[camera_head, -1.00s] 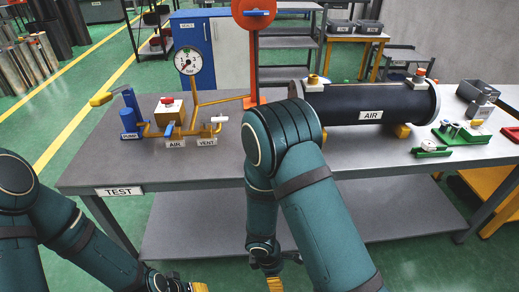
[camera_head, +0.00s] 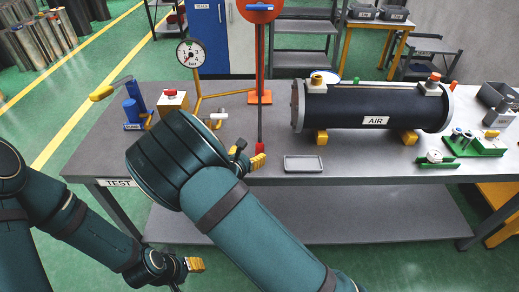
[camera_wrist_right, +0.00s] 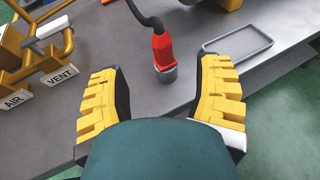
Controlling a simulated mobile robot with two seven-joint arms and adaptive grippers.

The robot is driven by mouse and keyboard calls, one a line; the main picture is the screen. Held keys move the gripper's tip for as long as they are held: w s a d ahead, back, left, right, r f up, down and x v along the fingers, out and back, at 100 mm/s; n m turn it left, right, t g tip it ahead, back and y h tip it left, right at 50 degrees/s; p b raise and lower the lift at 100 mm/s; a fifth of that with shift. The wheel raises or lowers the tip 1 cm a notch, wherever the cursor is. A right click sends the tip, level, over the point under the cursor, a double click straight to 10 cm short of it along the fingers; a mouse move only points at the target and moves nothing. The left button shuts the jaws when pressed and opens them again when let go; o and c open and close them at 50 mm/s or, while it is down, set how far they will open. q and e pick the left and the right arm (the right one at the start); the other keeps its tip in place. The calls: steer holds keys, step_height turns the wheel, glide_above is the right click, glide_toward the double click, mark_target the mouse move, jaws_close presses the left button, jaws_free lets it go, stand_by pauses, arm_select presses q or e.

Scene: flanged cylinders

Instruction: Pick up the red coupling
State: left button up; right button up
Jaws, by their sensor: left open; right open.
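The red coupling (camera_head: 260,148) sits at the lower end of a dark hose by the bench's front edge. In the right wrist view the coupling (camera_wrist_right: 162,48) is red with a grey metal end, close to the bench top; contact with it is unclear. My right gripper (camera_head: 249,156) is beside it at the bench edge. In its wrist view the open fingers (camera_wrist_right: 160,80) are spread to either side, with the coupling between and ahead of them, untouched. My left gripper (camera_head: 188,266) is open and empty, low in front of the bench.
An orange hose reel (camera_head: 258,10) stands on a post behind. A grey tray (camera_head: 303,168) lies right of the coupling. A black AIR cylinder (camera_head: 345,105) lies further right. The yellow VENT pipework (camera_wrist_right: 58,50) is to the left.

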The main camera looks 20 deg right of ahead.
mark_target(258, 147)
steer(key=x, duration=0.4)
steer(key=shift+w+d+f, duration=0.15)
steer(key=shift+w, duration=0.05)
steer(key=shift+f+x, duration=0.1)
steer(key=shift+x, duration=1.2)
steer(key=shift+f+x, duration=0.15)
steer(key=shift+x, duration=1.2)
steer(key=shift+s, duration=0.1)
jaws_close()
